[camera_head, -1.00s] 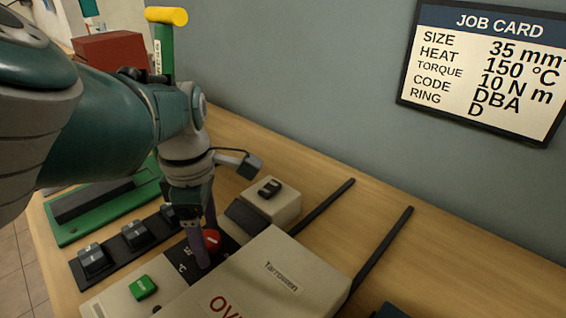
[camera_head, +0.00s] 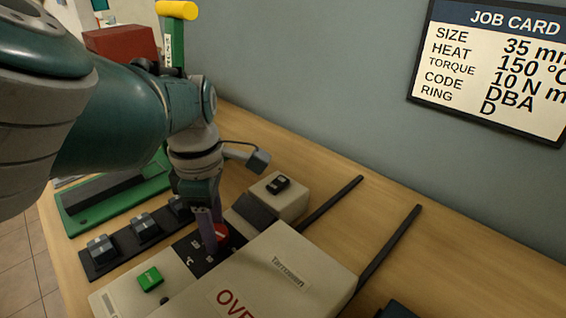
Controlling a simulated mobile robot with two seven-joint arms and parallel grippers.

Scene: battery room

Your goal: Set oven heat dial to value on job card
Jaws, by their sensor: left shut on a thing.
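The job card (camera_head: 492,62) on the wall reads HEAT 150 °C. The oven (camera_head: 290,262) is a pale box on the bench, partly cut off at the bottom, with a black dial panel (camera_head: 193,262) at its left. The red heat dial (camera_head: 221,233) sits on this panel with a small white mark. My left gripper (camera_head: 211,238) points down and is shut on the red dial, with a finger covering part of it. The dial's scale is mostly hidden, so I cannot read its setting. My right gripper is not in view.
A green start-type button (camera_head: 151,279) lies left of the dial. A black strip with several grey switches (camera_head: 146,228) and a green tray (camera_head: 115,203) stand further left. A pale box with a black knob (camera_head: 280,198) is behind the dial. Two dark rails (camera_head: 388,258) cross the bench.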

